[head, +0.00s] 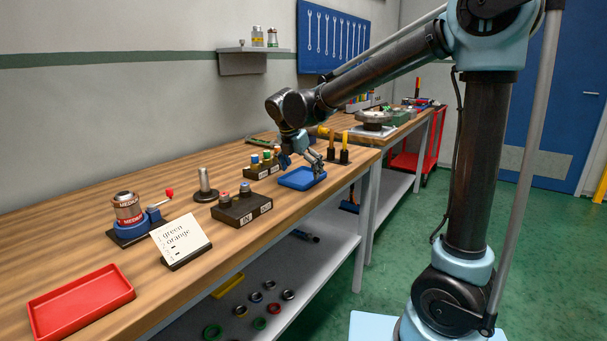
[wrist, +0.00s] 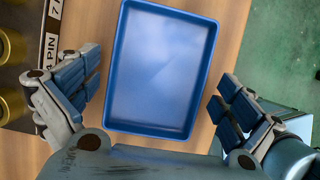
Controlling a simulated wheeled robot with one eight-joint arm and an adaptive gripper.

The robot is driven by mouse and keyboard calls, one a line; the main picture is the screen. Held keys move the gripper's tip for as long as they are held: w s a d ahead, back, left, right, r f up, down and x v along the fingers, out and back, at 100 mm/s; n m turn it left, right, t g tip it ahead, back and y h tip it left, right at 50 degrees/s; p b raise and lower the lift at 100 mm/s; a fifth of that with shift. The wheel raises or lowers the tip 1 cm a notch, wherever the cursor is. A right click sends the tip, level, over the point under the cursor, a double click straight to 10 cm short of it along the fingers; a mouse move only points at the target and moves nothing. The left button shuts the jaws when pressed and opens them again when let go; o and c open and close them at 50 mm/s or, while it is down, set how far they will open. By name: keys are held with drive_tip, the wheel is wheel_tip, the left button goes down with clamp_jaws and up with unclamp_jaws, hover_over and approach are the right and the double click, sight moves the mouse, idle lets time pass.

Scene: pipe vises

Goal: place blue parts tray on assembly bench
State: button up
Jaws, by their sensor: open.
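The blue parts tray (head: 301,179) lies flat on the wooden assembly bench (head: 240,226), near its front edge toward the far end. It is empty, and it also shows in the wrist view (wrist: 160,70). My gripper (head: 304,161) is over the tray. In the wrist view my gripper (wrist: 158,98) is open, with one finger on each side of the tray. A gap shows between the fingers and the tray walls, and the fingers do not hold it. I cannot tell the exact height of the fingertips above the bench.
A dark block with colored pegs (head: 264,166) stands left of the tray, and a holder with orange-handled tools (head: 341,148) stands right of it. A second dark block (head: 242,208), a sign (head: 180,239) and a red tray (head: 80,303) are nearer. Bare bench lies between them.

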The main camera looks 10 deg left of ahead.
drive_tip(key=v, duration=1.1)
drive_tip(key=s+d+f+m+g, duration=0.15)
drive_tip(key=d+f+m, duration=0.4)
drive_tip(key=d, duration=0.85)
drive_tip(key=s+d+f+m, duration=0.2)
drive_tip(key=d+m, duration=0.7)
drive_tip(key=d, duration=0.5)
drive_tip(key=s+d+f+m+y, duration=0.1)
drive_tip(key=s+d+f+m, duration=1.2)
drive_tip(key=f+m, duration=0.3)
drive_tip(key=shift+s+d+m+y, duration=0.35)
drive_tip(key=shift+s+m+y, duration=0.1)
drive_tip(key=shift+s, duration=0.25)
